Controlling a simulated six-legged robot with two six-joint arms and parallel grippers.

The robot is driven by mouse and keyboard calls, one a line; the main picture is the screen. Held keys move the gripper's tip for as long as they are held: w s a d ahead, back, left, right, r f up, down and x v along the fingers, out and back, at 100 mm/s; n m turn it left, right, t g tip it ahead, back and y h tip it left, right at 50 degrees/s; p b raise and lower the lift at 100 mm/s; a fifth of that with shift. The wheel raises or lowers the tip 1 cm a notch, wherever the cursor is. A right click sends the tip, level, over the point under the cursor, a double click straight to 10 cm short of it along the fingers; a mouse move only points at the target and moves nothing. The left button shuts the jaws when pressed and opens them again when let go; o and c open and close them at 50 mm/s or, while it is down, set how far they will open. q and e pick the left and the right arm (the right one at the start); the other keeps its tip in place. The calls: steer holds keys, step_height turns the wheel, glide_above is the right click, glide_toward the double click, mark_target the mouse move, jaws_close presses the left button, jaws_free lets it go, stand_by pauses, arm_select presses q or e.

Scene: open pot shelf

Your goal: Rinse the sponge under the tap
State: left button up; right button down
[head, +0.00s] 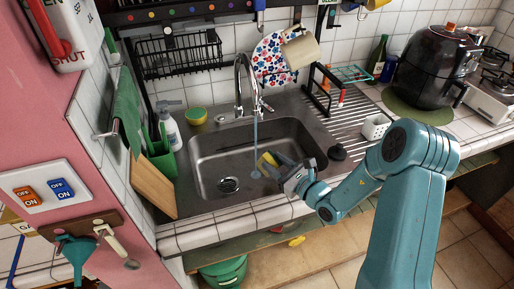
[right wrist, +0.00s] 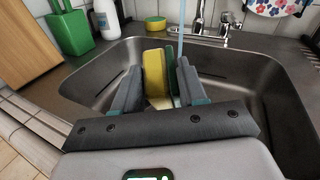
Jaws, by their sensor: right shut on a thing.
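The yellow-and-green sponge (head: 264,164) is in the sink, between the fingers of my right gripper (head: 275,167). The right wrist view shows the sponge (right wrist: 154,76) upright between the fingers, yellow face to the left, green edge to the right. The chrome tap (head: 240,82) arches over the sink basin (head: 215,157). A thin water stream (head: 256,132) falls from it to the sponge area. In the right wrist view the stream (right wrist: 181,32) comes down at the sponge's right side; where it lands is partly hidden. My left gripper is out of view.
Another yellow-and-green sponge (head: 196,116) sits behind the sink beside a spray bottle (head: 169,128). A green container (head: 163,163) and wooden board (head: 152,186) stand on the left. A beige mug (head: 300,50) hangs near the tap. A ridged drainboard (head: 350,112) lies right.

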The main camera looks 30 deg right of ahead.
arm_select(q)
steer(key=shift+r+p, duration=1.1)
arm_select(e)
steer(key=s+r, duration=0.4)
steer(key=s, duration=0.1)
steer(key=shift+a, duration=0.3)
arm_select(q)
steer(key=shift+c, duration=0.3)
